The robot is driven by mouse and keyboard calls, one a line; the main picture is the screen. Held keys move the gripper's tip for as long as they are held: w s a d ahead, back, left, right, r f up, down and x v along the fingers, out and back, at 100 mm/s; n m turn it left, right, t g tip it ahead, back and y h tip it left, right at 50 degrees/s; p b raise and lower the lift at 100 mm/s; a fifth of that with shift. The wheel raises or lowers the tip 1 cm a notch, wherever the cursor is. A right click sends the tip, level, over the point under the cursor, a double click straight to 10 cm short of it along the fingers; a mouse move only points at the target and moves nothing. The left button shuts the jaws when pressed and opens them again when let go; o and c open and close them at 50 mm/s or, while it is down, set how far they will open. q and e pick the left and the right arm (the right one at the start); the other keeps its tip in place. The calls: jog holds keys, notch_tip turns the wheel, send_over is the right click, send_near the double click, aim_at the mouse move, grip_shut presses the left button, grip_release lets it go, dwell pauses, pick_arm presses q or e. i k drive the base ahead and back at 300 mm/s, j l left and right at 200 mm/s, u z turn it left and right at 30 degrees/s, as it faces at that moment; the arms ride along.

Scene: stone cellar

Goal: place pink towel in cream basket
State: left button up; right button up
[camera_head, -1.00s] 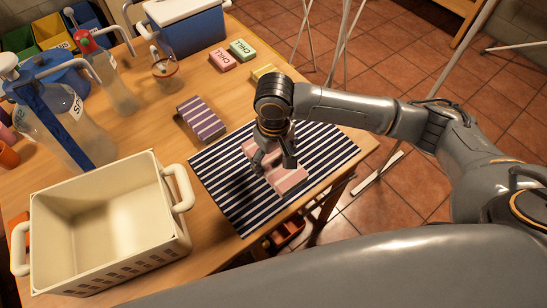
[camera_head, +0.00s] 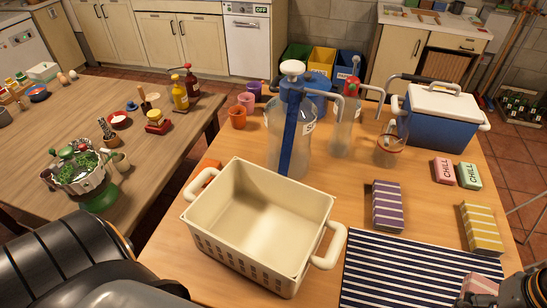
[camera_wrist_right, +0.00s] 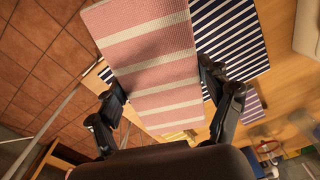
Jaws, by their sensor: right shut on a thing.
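The cream basket (camera_head: 290,205) stands empty on the wooden table in the head view, with handles at its left and right ends. The pink towel (camera_head: 479,284) shows only in part at the lower right, over the striped mat. In the right wrist view the pink towel (camera_wrist_right: 155,70), with white stripes, is between the fingers of my right gripper (camera_wrist_right: 168,108), which is shut on it. In the head view only a piece of my right gripper shows at the lower right corner, right of the basket. My left gripper is out of view.
The navy-and-white striped mat (camera_head: 395,272) lies right of the basket. A purple striped packet (camera_head: 387,205) and a yellow striped one (camera_head: 482,228) lie behind it. A tall clear pump bottle (camera_head: 290,135) stands behind the basket. A blue cooler (camera_head: 442,118) stands farther back.

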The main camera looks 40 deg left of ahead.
aim_at(262, 237)
jog(key=u, duration=1.8)
jog(key=l, duration=0.1)
